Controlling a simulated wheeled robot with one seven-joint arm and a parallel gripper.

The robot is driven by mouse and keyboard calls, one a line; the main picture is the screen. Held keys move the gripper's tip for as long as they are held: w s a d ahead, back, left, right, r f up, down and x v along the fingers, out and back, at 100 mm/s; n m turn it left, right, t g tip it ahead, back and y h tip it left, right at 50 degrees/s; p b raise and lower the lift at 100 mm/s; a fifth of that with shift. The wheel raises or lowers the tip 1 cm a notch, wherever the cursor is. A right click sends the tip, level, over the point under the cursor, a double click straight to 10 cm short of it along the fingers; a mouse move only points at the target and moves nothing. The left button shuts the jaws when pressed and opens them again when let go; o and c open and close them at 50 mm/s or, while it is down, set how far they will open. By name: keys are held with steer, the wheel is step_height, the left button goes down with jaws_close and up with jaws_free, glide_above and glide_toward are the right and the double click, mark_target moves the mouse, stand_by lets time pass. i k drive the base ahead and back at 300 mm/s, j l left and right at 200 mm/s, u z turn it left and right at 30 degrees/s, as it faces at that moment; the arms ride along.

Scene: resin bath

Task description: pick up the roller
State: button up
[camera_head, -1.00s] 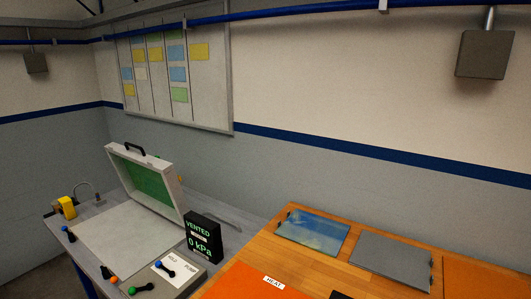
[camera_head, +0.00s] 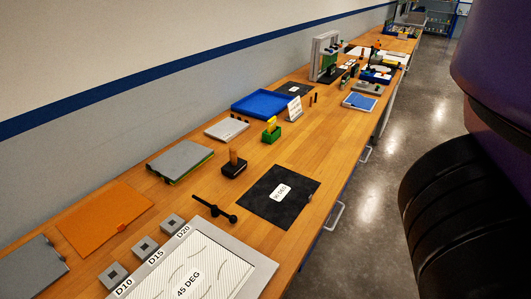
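No object is plainly recognisable as the roller. A slim black tool with rounded ends (camera_head: 215,209) lies on the wooden bench between a framed board and a black mat. A black block with an upright brown wooden handle (camera_head: 234,165) stands just behind it. I cannot tell whether either is the roller. My gripper's fingers are not in view; large purple and ribbed black parts, apparently of my own arm, fill the right edge, apart from the bench items.
The wooden bench (camera_head: 255,206) runs away to the upper right. On it are a "45 DEG" board (camera_head: 260,271), a black mat (camera_head: 277,213), grey blocks (camera_head: 172,222), an orange sheet (camera_head: 104,218), a green holder (camera_head: 271,136) and a blue tray (camera_head: 262,103). Open floor (camera_head: 365,210) lies right.

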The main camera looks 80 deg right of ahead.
mark_target(234, 167)
steer(key=z, duration=1.25)
